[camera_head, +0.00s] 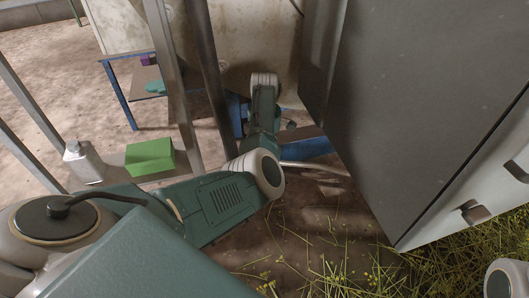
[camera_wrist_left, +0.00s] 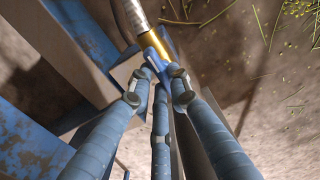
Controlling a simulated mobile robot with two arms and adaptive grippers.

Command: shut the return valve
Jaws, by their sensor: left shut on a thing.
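In the left wrist view, the return valve shows as a brass fitting (camera_wrist_left: 151,42) with a blue lever (camera_wrist_left: 158,66) on its near side. A ribbed metal hose (camera_wrist_left: 131,18) joins the brass from above. My left gripper (camera_wrist_left: 157,82) has its blue fingers closed together around the lever, which covers much of the lever. In the head view, my left arm reaches in from the left towards the blue frame, and the fingers and valve cannot be made out there. My right gripper is not in view.
Blue-painted steel (camera_wrist_left: 28,140) lies close beside the fingers. In the head view, a large grey cabinet (camera_head: 415,95) fills the right. Upright metal posts stand behind my arm. Straw-covered ground lies below.

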